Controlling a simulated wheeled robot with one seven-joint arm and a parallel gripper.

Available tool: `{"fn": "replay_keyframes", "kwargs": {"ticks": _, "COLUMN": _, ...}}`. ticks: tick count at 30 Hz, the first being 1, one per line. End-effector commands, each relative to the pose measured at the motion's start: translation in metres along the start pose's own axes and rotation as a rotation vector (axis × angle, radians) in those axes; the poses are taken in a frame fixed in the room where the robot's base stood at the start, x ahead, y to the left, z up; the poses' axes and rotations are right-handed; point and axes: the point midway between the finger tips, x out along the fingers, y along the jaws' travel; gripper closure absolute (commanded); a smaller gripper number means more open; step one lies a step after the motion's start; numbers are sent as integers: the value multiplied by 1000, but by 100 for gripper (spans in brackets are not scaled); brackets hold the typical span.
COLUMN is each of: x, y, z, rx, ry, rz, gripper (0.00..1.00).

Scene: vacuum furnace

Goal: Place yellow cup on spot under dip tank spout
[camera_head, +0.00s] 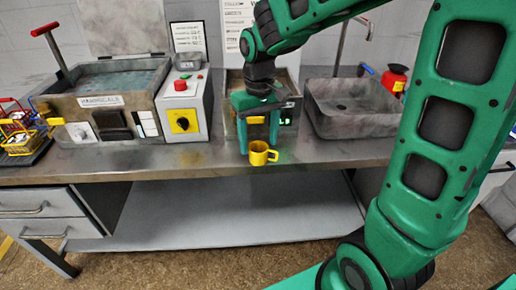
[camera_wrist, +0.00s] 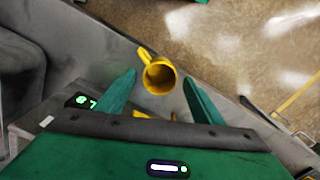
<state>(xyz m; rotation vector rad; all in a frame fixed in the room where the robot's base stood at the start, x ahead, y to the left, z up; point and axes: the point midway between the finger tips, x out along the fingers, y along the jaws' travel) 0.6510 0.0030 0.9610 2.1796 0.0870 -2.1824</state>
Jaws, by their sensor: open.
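The yellow cup (camera_head: 259,154) stands upright at the counter's front edge, its handle to the right. In the wrist view the cup (camera_wrist: 158,76) shows its open mouth, with the handle at upper left. My gripper (camera_head: 259,136) points down just above and behind the cup. In the wrist view its two fingers (camera_wrist: 160,84) are spread on either side of the cup, with visible gaps. A small tank (camera_head: 291,85) is partly hidden behind my gripper; its spout is not clearly visible. A larger tank (camera_head: 105,85) with liquid stands at left, with a yellow spout (camera_head: 55,121) low on its left side.
A control box (camera_head: 181,106) with a red button stands left of my gripper. A grey sink (camera_head: 350,107) is at right, with a red bottle (camera_head: 394,80) beyond. Small baskets (camera_head: 20,135) sit at far left.

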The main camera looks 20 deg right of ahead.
Motion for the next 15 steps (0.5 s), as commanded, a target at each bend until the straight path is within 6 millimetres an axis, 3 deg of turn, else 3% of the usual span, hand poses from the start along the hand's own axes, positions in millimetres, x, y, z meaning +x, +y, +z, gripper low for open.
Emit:
{"fn": "replay_keyframes", "kwargs": {"ticks": 6, "x": -45, "y": 0, "z": -1, "rx": 0, "ry": 4, "rz": 0, "gripper": 38}}
{"fn": "replay_keyframes", "kwargs": {"ticks": 15, "x": -77, "y": 0, "z": 0, "rx": 1, "ry": 1, "rz": 0, "gripper": 38}}
